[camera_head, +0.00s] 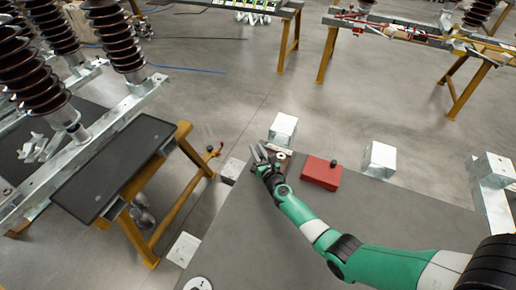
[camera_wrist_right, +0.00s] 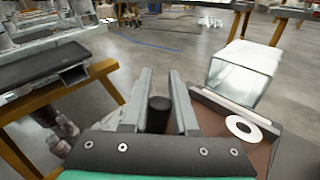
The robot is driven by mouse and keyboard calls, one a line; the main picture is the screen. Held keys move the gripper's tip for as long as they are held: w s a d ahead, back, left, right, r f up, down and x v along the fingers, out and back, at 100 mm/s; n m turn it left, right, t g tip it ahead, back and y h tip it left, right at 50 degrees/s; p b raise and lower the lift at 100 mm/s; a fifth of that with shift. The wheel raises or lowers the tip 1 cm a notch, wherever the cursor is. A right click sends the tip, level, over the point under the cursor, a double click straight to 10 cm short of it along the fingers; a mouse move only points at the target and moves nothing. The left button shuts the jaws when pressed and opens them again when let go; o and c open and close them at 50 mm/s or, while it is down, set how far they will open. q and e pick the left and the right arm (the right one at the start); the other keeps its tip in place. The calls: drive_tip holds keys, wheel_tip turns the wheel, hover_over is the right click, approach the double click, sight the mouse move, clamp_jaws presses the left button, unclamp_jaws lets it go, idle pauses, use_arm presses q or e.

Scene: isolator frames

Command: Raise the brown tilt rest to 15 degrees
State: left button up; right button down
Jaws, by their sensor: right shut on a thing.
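The brown tilt rest (camera_head: 289,154) is a small brown plate on the grey table, mostly hidden behind my right gripper in the head view. In the right wrist view its brown face (camera_wrist_right: 232,152) lies right of the fingers, with a pale raised edge and a white ring (camera_wrist_right: 243,128) on it. My right gripper (camera_head: 260,155) is at the rest's left side. In the wrist view, its two fingers (camera_wrist_right: 159,95) are closed around a black round knob (camera_wrist_right: 159,113). I cannot read the rest's angle. My left gripper is not in view.
A red block (camera_head: 318,174) with a black knob sits right of the rest. Metallic blocks (camera_head: 283,128) and (camera_head: 379,158) stand along the table's far edge. A white disc (camera_head: 198,284) lies at the front left. The table (camera_head: 250,235) is bare in the middle.

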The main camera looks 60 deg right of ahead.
drive_tip(key=shift+d+r, duration=0.1)
drive_tip(key=c, duration=0.7)
unclamp_jaws()
drive_tip(key=shift+d, duration=0.15)
drive_tip(key=p+v, duration=0.4)
drive_tip(key=v, duration=0.7)
drive_tip(key=shift+s, duration=0.1)
drive_tip(key=shift+s+a, duration=0.2)
drive_tip(key=shift+a, duration=0.15)
drive_tip(key=shift+c, duration=0.3)
